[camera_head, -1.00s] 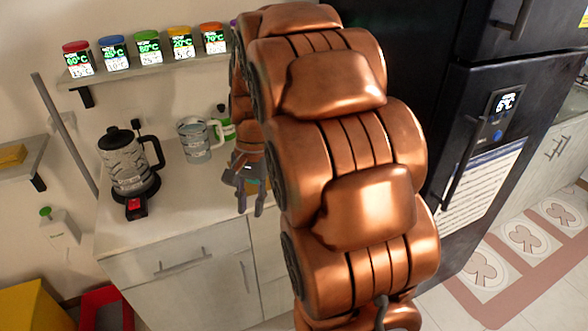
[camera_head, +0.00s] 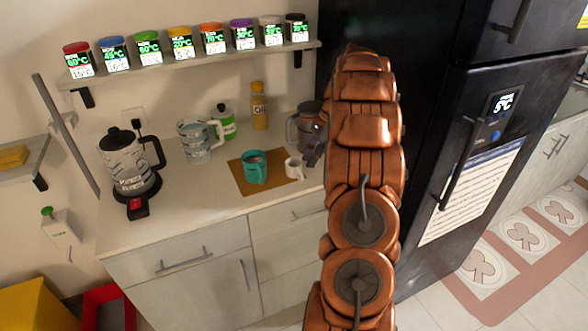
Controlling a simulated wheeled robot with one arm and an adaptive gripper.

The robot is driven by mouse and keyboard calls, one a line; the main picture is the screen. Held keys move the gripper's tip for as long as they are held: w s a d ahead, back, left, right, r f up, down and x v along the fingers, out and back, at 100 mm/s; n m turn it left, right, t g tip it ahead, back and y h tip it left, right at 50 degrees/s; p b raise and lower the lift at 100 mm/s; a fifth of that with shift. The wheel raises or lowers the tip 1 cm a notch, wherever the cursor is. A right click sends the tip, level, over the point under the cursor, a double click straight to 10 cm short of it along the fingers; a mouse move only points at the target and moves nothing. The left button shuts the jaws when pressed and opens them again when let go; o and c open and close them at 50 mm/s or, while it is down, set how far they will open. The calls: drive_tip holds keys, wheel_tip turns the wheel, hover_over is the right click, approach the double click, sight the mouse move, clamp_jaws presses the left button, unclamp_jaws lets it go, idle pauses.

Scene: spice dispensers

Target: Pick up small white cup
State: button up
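The small white cup (camera_head: 294,168) stands upright on the right part of a brown mat (camera_head: 238,176) on the counter. A larger teal mug (camera_head: 255,168) stands to its left on the same mat. My gripper (camera_head: 311,157) is just to the right of the white cup and appears a little above it. My arm and the gripper's small size in the picture hide how far apart the fingers are. I cannot tell whether the gripper touches the cup.
A grey pitcher (camera_head: 306,128) stands right behind my gripper. A glass mug (camera_head: 196,141), green bottle (camera_head: 226,124) and oil bottle (camera_head: 259,106) stand along the wall. A kettle (camera_head: 129,165) is at left. The dark fridge (camera_head: 440,110) bounds the right. The counter front is clear.

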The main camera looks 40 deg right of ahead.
sight(302, 180)
drive_tip(key=shift+d+p+x, duration=0.15)
drive_tip(key=shift+p+x, duration=0.65)
drive_tip(key=shift+x, duration=1.15)
drive_tip(key=shift+d+p+x, duration=0.2)
drive_tip(key=shift+p+x, duration=0.55)
drive_tip(key=shift+x, duration=1.25)
drive_tip(key=shift+w+f, duration=0.1)
drive_tip(key=shift+c, duration=0.4)
clamp_jaws()
